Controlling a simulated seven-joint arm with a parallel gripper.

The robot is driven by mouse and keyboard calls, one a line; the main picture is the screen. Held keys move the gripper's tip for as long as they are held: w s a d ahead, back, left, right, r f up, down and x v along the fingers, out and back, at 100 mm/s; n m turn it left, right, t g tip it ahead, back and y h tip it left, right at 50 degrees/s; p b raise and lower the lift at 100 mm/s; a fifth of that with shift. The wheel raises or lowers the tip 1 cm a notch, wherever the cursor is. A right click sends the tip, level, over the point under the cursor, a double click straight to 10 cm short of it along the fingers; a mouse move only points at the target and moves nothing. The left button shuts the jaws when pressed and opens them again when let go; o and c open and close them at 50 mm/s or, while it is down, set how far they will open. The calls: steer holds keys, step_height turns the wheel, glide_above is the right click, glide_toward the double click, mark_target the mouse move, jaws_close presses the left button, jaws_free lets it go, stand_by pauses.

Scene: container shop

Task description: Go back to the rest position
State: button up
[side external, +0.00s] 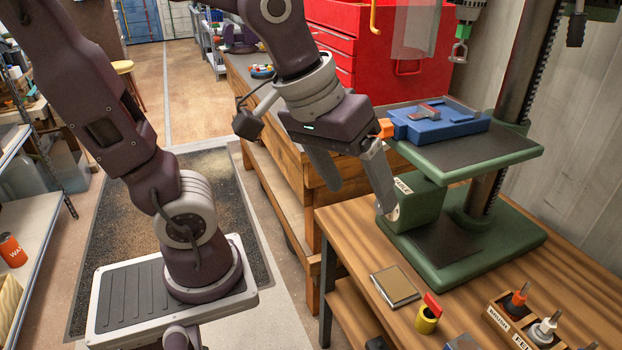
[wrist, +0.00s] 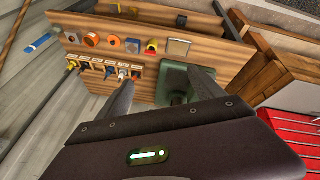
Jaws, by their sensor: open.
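My gripper (side external: 362,196) is open, with its two grey fingers spread and nothing between them. In the side external view it hangs tilted beside the green drill press, above the near end of the wooden workbench. The right finger shows in front of the press's green column block. In the wrist view my gripper (wrist: 160,85) shows its fingers apart, pointing toward the bench, with the green press base (wrist: 173,82) behind the right finger.
A blue vise (side external: 440,122) with a grey and red piece on it sits on the press table (side external: 490,155), close to my gripper. A red tool cabinet (side external: 335,50) stands behind.

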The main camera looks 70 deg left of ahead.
steer(key=s+a+m+y, duration=0.1)
steer(key=s+a+m, duration=0.2)
steer(key=s, duration=0.4)
steer(key=shift+s+a+m+t, duration=0.2)
steer(key=shift+a+m+t, duration=0.15)
steer(key=shift+m, duration=0.35)
steer(key=shift+c, duration=0.4)
